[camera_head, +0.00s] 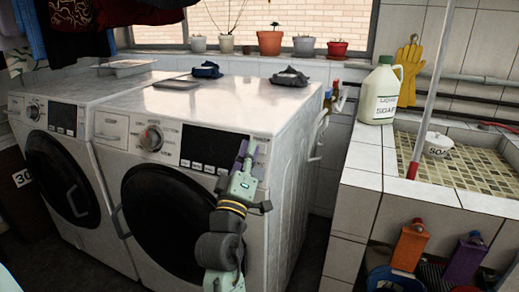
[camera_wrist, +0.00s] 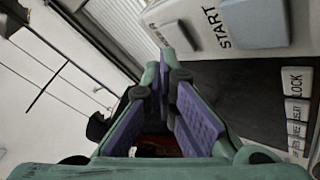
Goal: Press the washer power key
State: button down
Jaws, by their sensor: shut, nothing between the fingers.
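The right washer (camera_head: 190,100) is white, with a dark control panel (camera_head: 213,148) above its round black door. My gripper (camera_head: 243,152) is at the right end of this panel, its purple-padded fingers shut and empty. In the wrist view, the fingertips (camera_wrist: 168,62) are just below a pale key (camera_wrist: 172,22) beside the word START. A larger blue-grey key (camera_wrist: 255,22) is right of that word. A row of small white keys, one marked LOCK (camera_wrist: 296,82), runs down the right side. I cannot read a power label, and cannot tell whether the fingertips touch anything.
A second washer (camera_head: 70,115) stands at the left. Dark cloths (camera_head: 207,70) and a tray (camera_head: 178,84) lie on top of the washers. A tiled sink (camera_head: 440,185) with a soap jug (camera_head: 380,94) is at the right, beyond a narrow gap.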

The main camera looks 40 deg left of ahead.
jog(key=shift+w, duration=0.15)
jog(key=shift+w+a+f, duration=0.1)
jog(key=shift+w, duration=0.2)
dwell(0.7)
jog(key=shift+s, duration=0.45)
jog(key=s+d+r, duration=0.1)
jog(key=s+r, duration=0.1)
jog(key=s, duration=0.3)
jog(key=shift+s+d+p, duration=0.25)
jog(key=shift+d+p, duration=0.05)
jog(key=shift+r, duration=0.15)
